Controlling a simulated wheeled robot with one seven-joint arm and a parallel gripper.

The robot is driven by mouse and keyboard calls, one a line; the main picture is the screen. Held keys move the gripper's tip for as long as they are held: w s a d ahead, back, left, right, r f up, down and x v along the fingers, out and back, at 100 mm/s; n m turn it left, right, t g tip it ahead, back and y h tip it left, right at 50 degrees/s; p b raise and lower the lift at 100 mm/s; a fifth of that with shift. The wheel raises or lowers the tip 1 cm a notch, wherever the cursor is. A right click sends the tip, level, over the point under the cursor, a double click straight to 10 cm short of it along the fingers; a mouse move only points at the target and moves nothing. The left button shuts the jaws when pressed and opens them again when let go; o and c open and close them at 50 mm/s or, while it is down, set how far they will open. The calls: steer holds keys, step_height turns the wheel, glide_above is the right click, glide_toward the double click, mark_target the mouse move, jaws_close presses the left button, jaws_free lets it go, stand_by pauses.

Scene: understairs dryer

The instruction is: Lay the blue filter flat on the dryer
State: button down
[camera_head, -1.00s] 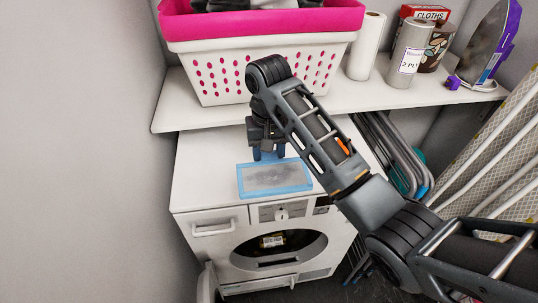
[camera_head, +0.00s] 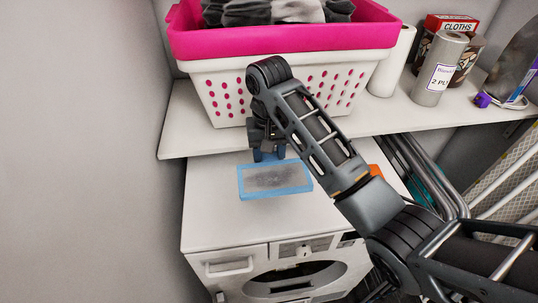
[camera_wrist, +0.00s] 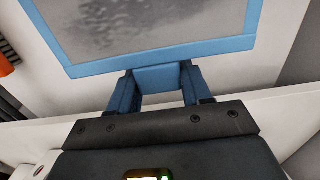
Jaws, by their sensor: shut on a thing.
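The blue filter (camera_head: 275,180) is a flat rectangular frame with a grey, dusty mesh. In the head view it appears over the white top of the dryer (camera_head: 225,225), roughly level. My gripper (camera_head: 269,153) is at its back edge. The wrist view shows the filter (camera_wrist: 160,57) with my gripper (camera_wrist: 155,88) shut on a blue tab at its edge. I cannot tell whether the filter touches the dryer top or hangs above it. The dryer's round door is partly seen at the bottom.
A white shelf (camera_head: 180,130) runs behind and above the dryer, bearing a pink and white laundry basket (camera_head: 215,95), paper rolls (camera_head: 440,70) and a box of cloths (camera_head: 452,23). An orange thing (camera_head: 377,171) lies right of my arm. Folded metal frames lean at the right.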

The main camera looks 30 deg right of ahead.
steer(key=shift+f+b, duration=0.85)
steer(key=shift+f, duration=2.45)
steer(key=shift+c, duration=2.1)
jaws_free()
steer(key=shift+r, duration=0.1)
step_height(320, 180, up, 7)
steer(key=shift+d+f+p, duration=0.1)
steer(key=shift+p, duration=0.5)
steer(key=shift+r, duration=0.4)
